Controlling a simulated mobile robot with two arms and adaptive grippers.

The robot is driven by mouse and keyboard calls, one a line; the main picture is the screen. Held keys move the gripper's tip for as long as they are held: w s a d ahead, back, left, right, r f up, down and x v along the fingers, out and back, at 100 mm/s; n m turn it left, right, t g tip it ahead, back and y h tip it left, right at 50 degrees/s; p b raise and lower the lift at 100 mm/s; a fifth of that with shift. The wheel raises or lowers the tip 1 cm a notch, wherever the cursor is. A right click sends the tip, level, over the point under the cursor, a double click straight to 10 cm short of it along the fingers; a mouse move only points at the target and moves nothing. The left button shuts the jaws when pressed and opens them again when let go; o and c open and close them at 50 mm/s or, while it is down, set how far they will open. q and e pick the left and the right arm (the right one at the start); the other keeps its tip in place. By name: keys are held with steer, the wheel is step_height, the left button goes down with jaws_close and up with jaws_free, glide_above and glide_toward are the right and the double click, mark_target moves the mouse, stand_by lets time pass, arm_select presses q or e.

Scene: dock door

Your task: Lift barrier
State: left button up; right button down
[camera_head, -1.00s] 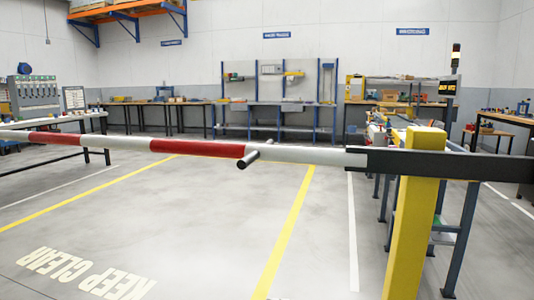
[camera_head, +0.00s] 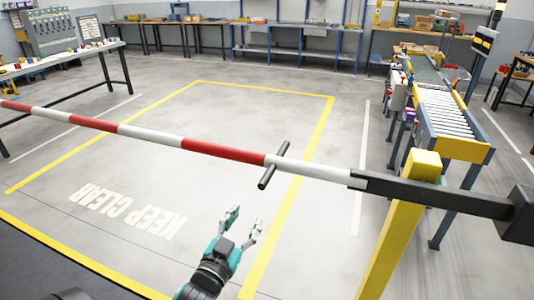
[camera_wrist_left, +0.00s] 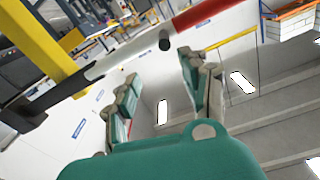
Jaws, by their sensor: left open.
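The barrier (camera_head: 226,153) is a red and white striped bar that lies level across the view. Its dark sleeve (camera_head: 437,194) at the right end rests at a yellow post (camera_head: 395,235). A dark crossbar handle (camera_head: 274,166) sticks out on both sides of the white part of the bar. My left gripper (camera_head: 243,218) is open and empty, below and left of the handle in the head view. In the left wrist view the barrier (camera_wrist_left: 115,60) and the handle end (camera_wrist_left: 165,44) show beyond the open fingers (camera_wrist_left: 160,85). My right gripper is not in view.
A roller conveyor (camera_head: 450,112) stands behind the post at right. A table with small parts (camera_head: 60,62) is at left, and workbenches line the back. The yellow-outlined floor with "KEEP CLEAR" lettering (camera_head: 128,211) is open.

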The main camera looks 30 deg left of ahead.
mark_target(267, 177)
arm_select(q)
steer(key=shift+y, duration=0.3)
steer(key=x, duration=0.6)
steer(key=p+x, duration=0.1)
steer(key=x, duration=0.4)
steer(key=p+x, duration=0.1)
steer(key=x, duration=0.5)
steer(key=shift+w+a+f, duration=0.2)
steer(key=shift+a, duration=0.2)
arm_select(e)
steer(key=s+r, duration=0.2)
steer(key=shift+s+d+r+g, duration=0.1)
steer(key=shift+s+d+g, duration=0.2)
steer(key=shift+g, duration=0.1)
arm_select(q)
jaws_close()
